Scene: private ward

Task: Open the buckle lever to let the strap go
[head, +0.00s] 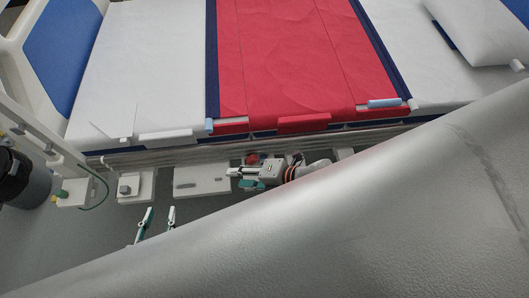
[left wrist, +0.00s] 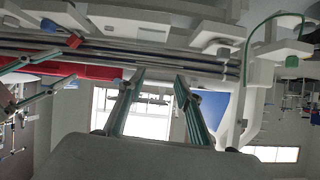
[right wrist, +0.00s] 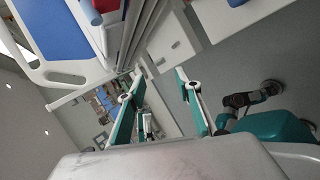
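A broad red cover (head: 285,50) with dark blue edges lies across the white bed. A small red part (head: 252,158) sits at the bed's side, just behind my right gripper. In the left wrist view a red knob (left wrist: 73,41) and a small blue piece (left wrist: 49,26) show on the bed's side; I cannot tell for certain which is the buckle lever. My right gripper (head: 237,178) is open beside the rail, fingers pointing left, close to the red part. My left gripper (head: 161,208) is open and empty, lower and further left, apart from the bed.
Grey rails (head: 150,158) run along the bed's side. White boxes (head: 136,186) and a white plate (head: 202,181) stick out below them. A green cable (head: 103,190) hangs at the left. A large grey surface fills the lower right of the head view. Floor shows at the lower left.

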